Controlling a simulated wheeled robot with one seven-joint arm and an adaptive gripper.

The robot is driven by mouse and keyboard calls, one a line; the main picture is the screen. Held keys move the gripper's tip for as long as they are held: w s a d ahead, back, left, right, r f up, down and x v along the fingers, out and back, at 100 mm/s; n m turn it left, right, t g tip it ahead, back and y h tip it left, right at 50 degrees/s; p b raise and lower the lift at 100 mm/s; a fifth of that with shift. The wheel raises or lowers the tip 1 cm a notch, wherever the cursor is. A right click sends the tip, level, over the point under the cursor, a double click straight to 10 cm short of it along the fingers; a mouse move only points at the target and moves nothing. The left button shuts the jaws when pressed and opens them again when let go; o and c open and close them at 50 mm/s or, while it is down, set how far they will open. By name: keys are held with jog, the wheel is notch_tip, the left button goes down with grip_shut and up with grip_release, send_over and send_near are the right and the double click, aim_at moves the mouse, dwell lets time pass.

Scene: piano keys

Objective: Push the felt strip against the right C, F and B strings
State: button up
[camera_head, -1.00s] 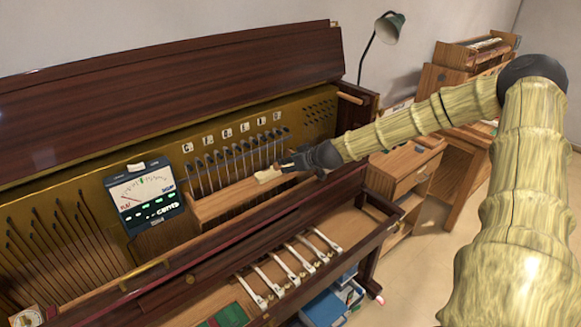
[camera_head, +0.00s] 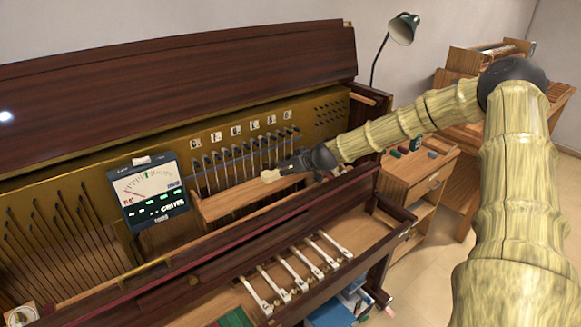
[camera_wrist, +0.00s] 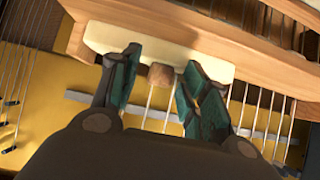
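The cream felt strip (camera_head: 270,176) lies by the wooden rail (camera_head: 240,200) in front of the string pins. In the wrist view the strip (camera_wrist: 110,40) runs along the rail, with a small wooden knob (camera_wrist: 161,75) on its near side. My gripper (camera_head: 292,164) is at the strip's right end in the head view. In the wrist view my gripper (camera_wrist: 158,75) has its dark green fingers apart, one on each side of the knob, with narrow gaps visible. Thin strings (camera_wrist: 255,110) run below and to the right. Labelled tags (camera_head: 236,130) sit above the pins; their letters are too small to read surely.
A tuning meter (camera_head: 150,192) stands left of the rail. Several white-ended levers (camera_head: 300,268) lie on the lower shelf. The open dark lid (camera_head: 180,75) rises behind. A lamp (camera_head: 403,28) and a wooden cabinet (camera_head: 420,170) stand to the right.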

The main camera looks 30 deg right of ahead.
jog(key=c, duration=0.7)
jog(key=shift+r, duration=0.1)
jog(key=shift+r+p, duration=1.1)
jog(key=shift+r, duration=0.35)
jog(key=shift+f, duration=0.1)
